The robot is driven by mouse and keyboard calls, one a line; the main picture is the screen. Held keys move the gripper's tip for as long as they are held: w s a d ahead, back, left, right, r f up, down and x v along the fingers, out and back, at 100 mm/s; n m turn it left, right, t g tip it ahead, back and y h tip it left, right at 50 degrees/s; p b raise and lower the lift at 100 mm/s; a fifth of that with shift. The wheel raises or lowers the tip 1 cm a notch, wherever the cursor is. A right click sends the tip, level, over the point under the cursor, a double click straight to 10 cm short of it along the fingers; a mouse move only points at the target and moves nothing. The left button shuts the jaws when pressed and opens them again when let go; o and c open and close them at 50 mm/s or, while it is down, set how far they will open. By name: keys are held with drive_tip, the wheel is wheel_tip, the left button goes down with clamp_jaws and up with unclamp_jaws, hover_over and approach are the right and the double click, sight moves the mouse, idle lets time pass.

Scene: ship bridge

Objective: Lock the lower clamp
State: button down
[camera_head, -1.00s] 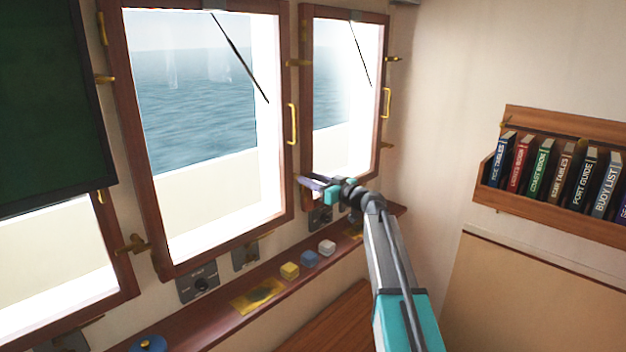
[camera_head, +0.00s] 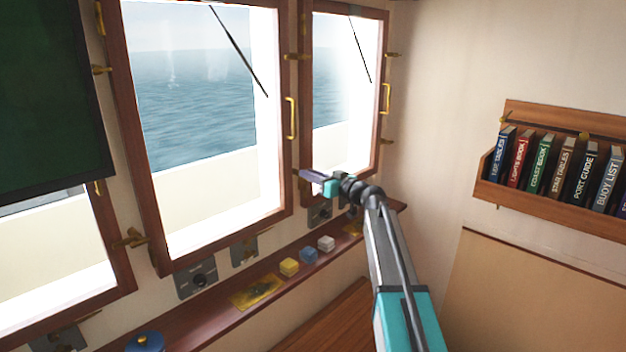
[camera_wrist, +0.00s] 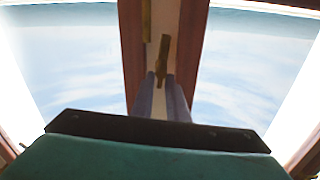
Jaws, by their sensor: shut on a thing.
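The lower clamp (camera_wrist: 163,57) is a small brass lever on the pale strip between two wood-framed windows. In the wrist view it stands nearly upright, slightly tilted, with its lower end between my fingertips. My gripper (camera_wrist: 161,82) is shut on that end, one finger on each side. In the head view my gripper (camera_head: 303,174) reaches the lower right side of the middle window's frame (camera_head: 284,190). There the fingers mostly hide the clamp, and only a small brass bit shows at their tips. Whether the clamp is locked cannot be told.
A brass pull handle (camera_head: 291,118) and an upper clamp (camera_head: 298,57) are above my gripper. Below runs a wooden ledge (camera_head: 215,322) with yellow, blue and white blocks and a blue round pot (camera_head: 144,342). A bookshelf (camera_head: 560,208) hangs on the right wall.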

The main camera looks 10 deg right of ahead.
drive_tip(key=m+b, duration=0.2)
drive_tip(key=m, duration=0.3)
drive_tip(key=m+b, duration=0.3)
drive_tip(key=m, duration=0.2)
drive_tip(key=d+m+b, duration=0.1)
drive_tip(key=m+b, duration=0.2)
drive_tip(key=m, duration=0.2)
drive_tip(key=shift+w+f+m, duration=0.35)
drive_tip(key=shift+w+m, duration=0.05)
idle(0.3)
drive_tip(key=shift+a, duration=0.1)
idle(1.0)
drive_tip(key=c, duration=1.7)
unclamp_jaws()
drive_tip(key=shift+f, duration=0.1)
drive_tip(key=shift+c, duration=0.2)
drive_tip(key=shift+s, duration=0.1)
